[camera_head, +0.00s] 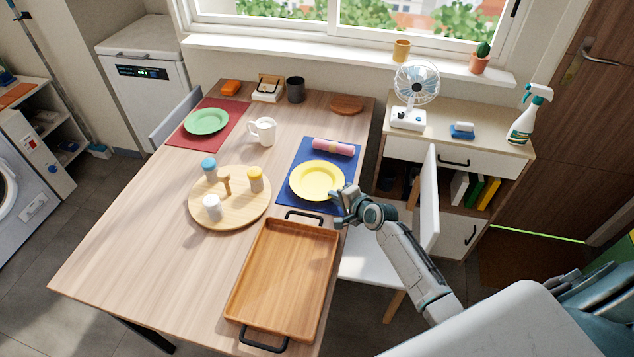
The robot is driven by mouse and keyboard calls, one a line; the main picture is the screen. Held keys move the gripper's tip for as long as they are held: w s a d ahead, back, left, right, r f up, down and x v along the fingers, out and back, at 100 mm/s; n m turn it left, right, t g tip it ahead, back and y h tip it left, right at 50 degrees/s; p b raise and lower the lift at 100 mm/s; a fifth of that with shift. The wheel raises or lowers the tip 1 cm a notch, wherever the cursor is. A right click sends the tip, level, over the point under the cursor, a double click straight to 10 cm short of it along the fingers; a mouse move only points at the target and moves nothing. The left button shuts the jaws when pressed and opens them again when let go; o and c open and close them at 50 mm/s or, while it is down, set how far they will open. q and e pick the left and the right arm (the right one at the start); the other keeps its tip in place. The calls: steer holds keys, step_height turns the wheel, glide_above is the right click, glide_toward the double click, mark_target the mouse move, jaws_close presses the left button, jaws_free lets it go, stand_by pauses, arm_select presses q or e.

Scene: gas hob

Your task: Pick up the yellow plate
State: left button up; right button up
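The yellow plate (316,180) lies flat on a dark blue placemat (290,198) at the right side of the table. My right gripper (337,199) is at the plate's lower right rim, its fingertips very close to or touching the edge. The fingers are small and partly overlap, so I cannot tell whether they are open or shut on the rim. My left gripper is not in view.
A wooden tray (285,278) with black handles lies just below the placemat. A round board (232,211) with shakers is to the left. A rolled pink napkin (333,147) lies above the plate.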

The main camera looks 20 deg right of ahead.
jaws_close()
steer(key=shift+r, duration=0.1)
